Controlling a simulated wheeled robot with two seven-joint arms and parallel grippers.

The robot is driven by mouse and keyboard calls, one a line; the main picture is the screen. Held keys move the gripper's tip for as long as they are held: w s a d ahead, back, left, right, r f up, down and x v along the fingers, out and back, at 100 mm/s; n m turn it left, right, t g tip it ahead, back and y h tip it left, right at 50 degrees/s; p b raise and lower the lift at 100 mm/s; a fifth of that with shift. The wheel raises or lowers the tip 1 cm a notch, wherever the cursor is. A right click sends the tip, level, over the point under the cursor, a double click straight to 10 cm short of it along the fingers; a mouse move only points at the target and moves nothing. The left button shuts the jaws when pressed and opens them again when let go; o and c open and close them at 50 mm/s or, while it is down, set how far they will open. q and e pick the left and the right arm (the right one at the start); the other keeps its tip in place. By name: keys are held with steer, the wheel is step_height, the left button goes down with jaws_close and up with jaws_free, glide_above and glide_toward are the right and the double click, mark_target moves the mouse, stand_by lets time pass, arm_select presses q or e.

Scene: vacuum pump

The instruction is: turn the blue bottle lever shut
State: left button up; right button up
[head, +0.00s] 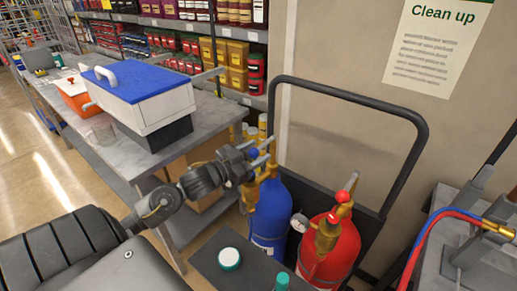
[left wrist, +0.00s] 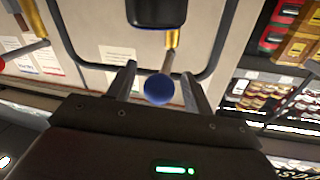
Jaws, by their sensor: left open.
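The blue bottle (head: 270,217) stands upright on a black cart, with a brass valve (head: 271,168) on top. A blue knob (head: 252,153) marks its lever. My left gripper (head: 257,155) is at the valve in the head view, coming in from the left. In the left wrist view the blue knob (left wrist: 158,88) sits between the two open fingers of my left gripper (left wrist: 159,73), with visible gaps on both sides. The lever runs back from the knob to the brass stem (left wrist: 172,40). My right gripper is not in view.
A red bottle (head: 331,248) with a red-knobbed lever (head: 343,196) stands just right of the blue one. The cart's black handle frame (head: 351,97) rises behind them. A grey table (head: 130,160) with a blue-lidded box (head: 139,86) is at the left.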

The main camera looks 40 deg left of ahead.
arm_select(q)
steer(key=shift+w+d, duration=0.15)
steer(key=shift+w, duration=0.5)
steer(key=shift+c, duration=0.4)
jaws_close()
